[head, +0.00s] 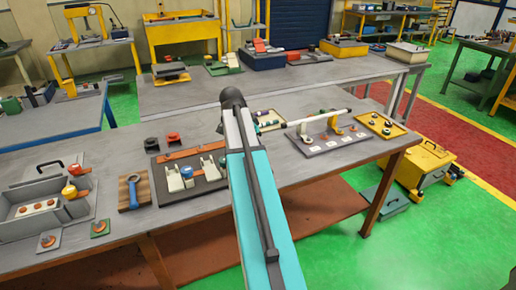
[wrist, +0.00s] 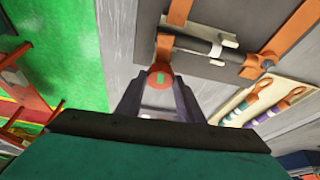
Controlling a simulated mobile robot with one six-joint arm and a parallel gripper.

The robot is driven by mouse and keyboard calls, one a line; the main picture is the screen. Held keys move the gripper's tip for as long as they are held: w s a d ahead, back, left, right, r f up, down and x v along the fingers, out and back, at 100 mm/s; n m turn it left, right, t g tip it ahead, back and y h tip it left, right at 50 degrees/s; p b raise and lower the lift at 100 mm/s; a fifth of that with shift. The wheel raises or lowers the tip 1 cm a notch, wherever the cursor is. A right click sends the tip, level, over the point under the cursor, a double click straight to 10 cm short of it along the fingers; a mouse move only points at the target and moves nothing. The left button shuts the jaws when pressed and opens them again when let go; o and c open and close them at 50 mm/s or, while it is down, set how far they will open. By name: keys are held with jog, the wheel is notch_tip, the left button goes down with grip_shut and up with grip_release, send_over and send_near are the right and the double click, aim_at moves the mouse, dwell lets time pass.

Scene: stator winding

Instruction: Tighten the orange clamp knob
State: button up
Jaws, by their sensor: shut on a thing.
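The orange clamp knob (wrist: 160,78) shows in the wrist view as a round red-orange end with a small green mark. It sits between the tips of the two grey fingers of my gripper (wrist: 159,86), which is shut on it. An orange bracket (wrist: 163,48) stands just beyond the knob, next to a dark rod (wrist: 198,45) that lies over a grey plate (wrist: 225,14). In the head view my own arm crosses the middle of the picture, and I cannot make out my fingers or the knob there.
In the wrist view a pale tray (wrist: 243,106) with orange- and purple-handled tools lies right of my gripper. In the head view a dark fixture plate (head: 160,170) lies left of my arm, and a yellow-rimmed tray (head: 402,131) lies right. Green floor (head: 330,230) shows in front.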

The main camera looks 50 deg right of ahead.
jog(key=o, duration=1.1)
jog(key=shift+s+d+r, duration=0.15)
jog(key=shift+s, duration=0.05)
jog(key=shift+c, duration=0.2)
jog(key=shift+w, duration=0.1)
jog(key=shift+v, duration=0.9)
jog(key=b+v, duration=0.2)
jog(key=v, duration=1)
